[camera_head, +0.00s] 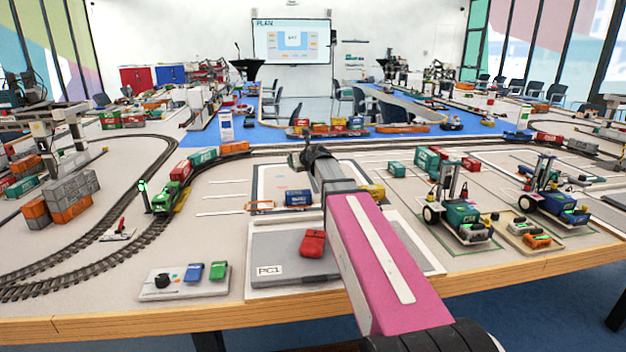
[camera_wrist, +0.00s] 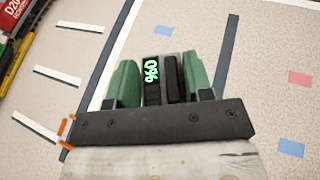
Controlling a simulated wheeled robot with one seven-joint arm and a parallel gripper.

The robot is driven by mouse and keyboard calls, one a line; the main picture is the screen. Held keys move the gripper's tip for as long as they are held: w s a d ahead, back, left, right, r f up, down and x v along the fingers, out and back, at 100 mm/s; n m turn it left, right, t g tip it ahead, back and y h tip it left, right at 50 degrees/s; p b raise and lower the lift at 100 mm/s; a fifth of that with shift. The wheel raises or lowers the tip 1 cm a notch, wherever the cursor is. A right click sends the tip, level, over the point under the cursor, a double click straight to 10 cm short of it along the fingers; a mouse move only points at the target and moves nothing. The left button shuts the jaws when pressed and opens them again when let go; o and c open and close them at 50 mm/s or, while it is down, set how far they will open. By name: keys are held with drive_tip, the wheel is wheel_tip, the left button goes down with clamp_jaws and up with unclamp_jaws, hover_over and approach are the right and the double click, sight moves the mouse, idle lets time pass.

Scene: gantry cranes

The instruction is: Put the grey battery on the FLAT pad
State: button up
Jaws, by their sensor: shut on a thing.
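My gripper (camera_wrist: 161,70) has two green fingers, which in the wrist view are shut on a dark grey battery (camera_wrist: 169,82) with a lit green number on one face. In the head view my gripper (camera_head: 306,157) is at the far end of my pink arm, above the middle of the table. The battery cannot be made out there. A small light pad (camera_head: 168,293) at the front left carries a black knob, a blue block (camera_head: 192,272) and a green block (camera_head: 217,271). I cannot read the word FLAT on any pad.
A grey PC1 plate (camera_head: 285,268) with a red car-like block (camera_head: 313,243) lies in front. A blue container (camera_head: 298,198) stands behind it. Rails with a green train (camera_head: 175,192) run at left. Wheeled lifters (camera_head: 459,210) and a tray (camera_head: 527,232) stand at right.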

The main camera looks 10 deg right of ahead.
drive_tip(key=d+f, duration=0.1)
drive_tip(key=d, duration=0.1)
drive_tip(key=d+f, duration=0.3)
drive_tip(key=d, duration=0.2)
drive_tip(key=shift+w+d+f, duration=0.1)
drive_tip(key=shift+w+f, duration=0.1)
drive_tip(key=shift+f, duration=2)
drive_tip(key=o, duration=1)
drive_tip(key=shift+f, duration=0.1)
